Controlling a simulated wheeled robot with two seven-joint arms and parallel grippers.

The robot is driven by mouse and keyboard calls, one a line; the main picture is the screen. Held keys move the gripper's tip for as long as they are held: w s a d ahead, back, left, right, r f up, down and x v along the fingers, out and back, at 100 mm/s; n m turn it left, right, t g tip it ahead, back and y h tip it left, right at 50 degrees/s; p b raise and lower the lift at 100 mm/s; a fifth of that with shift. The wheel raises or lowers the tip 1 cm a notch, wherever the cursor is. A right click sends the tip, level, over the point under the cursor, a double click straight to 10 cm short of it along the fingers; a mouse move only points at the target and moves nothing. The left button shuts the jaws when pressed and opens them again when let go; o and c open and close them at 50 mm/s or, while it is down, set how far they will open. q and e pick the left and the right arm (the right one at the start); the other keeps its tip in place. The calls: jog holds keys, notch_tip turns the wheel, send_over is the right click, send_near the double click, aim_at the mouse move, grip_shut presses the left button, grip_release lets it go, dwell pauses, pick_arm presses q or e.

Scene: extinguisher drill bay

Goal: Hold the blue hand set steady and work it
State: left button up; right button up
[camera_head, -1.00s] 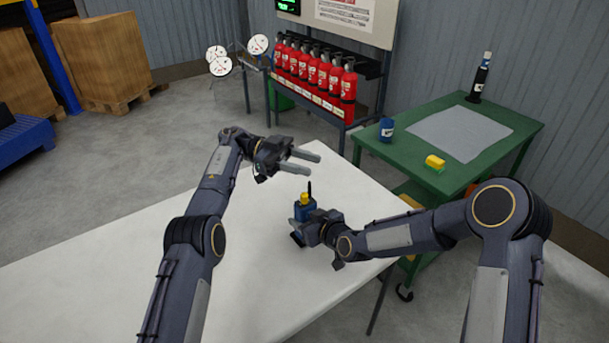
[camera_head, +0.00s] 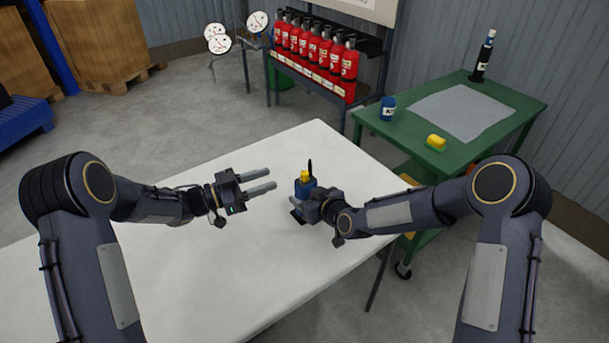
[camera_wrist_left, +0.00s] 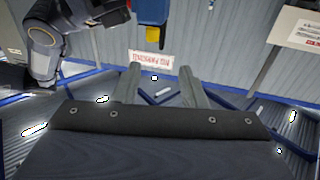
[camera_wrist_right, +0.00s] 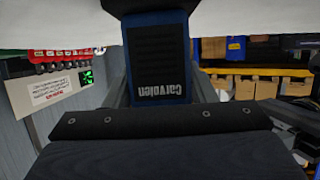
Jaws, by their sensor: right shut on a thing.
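The blue hand set (camera_head: 306,184), with a yellow part on top and a short black antenna, stands upright on the white table (camera_head: 230,290). My right gripper (camera_head: 302,205) is shut on its lower body from the right. In the right wrist view the hand set's dark ribbed face (camera_wrist_right: 158,65) with lettering fills the space between the fingers. My left gripper (camera_head: 268,180) is open and empty, left of the hand set and apart from it, fingers pointing towards it. The left wrist view shows the left fingers (camera_wrist_left: 160,85) spread, with the blue and yellow hand set (camera_wrist_left: 152,14) at the top.
Red extinguishers (camera_head: 315,48) stand on a rack behind. The table's left part is clear.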

aim_at(301, 177)
jog(key=shift+f, duration=0.1)
pick_arm(q)
jog(key=shift+y, duration=0.4)
jog(key=x, duration=0.3)
jog(key=s+x, duration=0.1)
jog(key=x, duration=0.3)
jog(key=f+x, duration=0.1)
jog(key=x, duration=0.3)
jog(key=shift+s+d, duration=0.2)
jog(key=shift+d, duration=0.05)
jog(key=shift+c, duration=0.2)
grip_shut()
